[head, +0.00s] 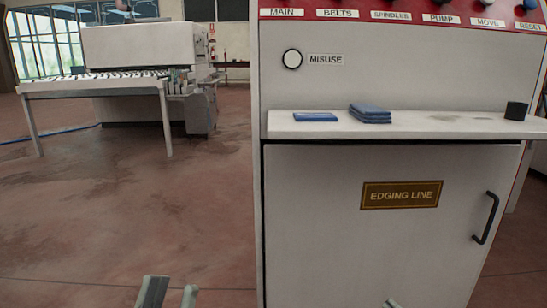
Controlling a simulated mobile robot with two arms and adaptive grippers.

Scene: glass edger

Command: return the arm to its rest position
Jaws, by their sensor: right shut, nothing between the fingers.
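My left gripper (170,291) shows at the bottom edge of the head view, left of the cabinet. Its two pale fingertips point up and stand apart, with nothing seen between them. My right gripper (393,303) shows only as a small pale tip at the bottom edge, in front of the cabinet door. It is shut and holds nothing. The rest of both grippers and both arms are below the picture.
A pale control cabinet (330,220) marked EDGING LINE stands close in front. Open floor (120,215) lies left, before a roller machine (125,50).

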